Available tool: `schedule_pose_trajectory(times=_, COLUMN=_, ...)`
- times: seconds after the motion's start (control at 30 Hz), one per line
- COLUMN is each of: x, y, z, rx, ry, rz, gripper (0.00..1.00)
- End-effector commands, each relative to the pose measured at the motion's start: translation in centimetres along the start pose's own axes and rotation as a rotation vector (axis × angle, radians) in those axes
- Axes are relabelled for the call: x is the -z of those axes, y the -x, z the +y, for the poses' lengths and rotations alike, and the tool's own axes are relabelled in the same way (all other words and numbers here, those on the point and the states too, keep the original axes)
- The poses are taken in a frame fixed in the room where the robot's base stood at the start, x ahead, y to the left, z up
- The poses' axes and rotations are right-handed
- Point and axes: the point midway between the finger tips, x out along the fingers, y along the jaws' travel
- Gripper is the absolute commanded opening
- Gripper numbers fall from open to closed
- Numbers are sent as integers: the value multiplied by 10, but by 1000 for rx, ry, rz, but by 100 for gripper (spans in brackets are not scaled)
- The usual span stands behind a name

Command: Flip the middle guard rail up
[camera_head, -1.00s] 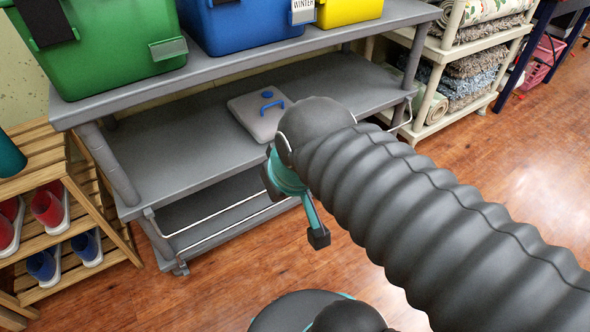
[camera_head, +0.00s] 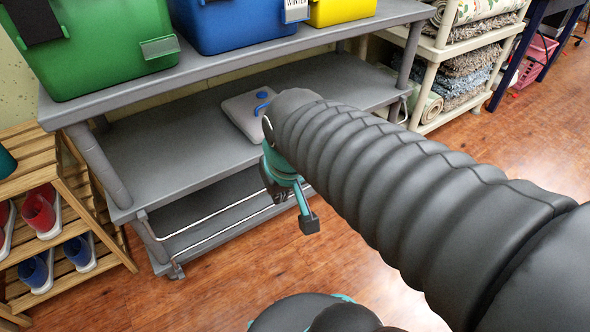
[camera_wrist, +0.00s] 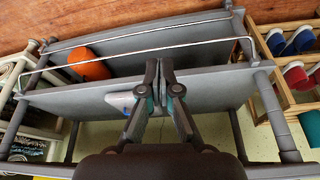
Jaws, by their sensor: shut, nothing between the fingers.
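The middle guard rail (camera_head: 212,234) is a thin pale metal rod frame. It hangs low in front of the grey shelf unit, below the edge of the middle shelf (camera_head: 180,150). In the wrist view the rail (camera_wrist: 140,52) runs across beyond my fingertips. My gripper (camera_wrist: 159,64) is shut and empty there, its fingers together over the middle shelf's front edge, seemingly just short of the rail; contact is unclear. In the head view my arm hides most of the gripper and the rail's right end.
A pale box with a blue handle (camera_head: 243,117) lies on the middle shelf. Green (camera_head: 100,60), blue (camera_head: 232,25) and yellow (camera_head: 340,10) bins stand on top. An orange object (camera_wrist: 88,64) sits low. A wooden shoe rack (camera_head: 75,230) stands close left.

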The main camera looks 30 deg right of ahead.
Motion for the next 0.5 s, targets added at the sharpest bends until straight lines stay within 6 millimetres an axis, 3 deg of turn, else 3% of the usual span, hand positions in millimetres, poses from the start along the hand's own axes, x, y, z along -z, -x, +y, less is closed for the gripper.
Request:
schedule_pose_trajectory(times=0.03, x=4, y=-12, z=4, rx=-5, ry=-15, rz=-29, gripper=0)
schedule_pose_trajectory(times=0.5, x=60, y=-84, z=43, rx=-27, ry=-101, rz=-201, gripper=0)
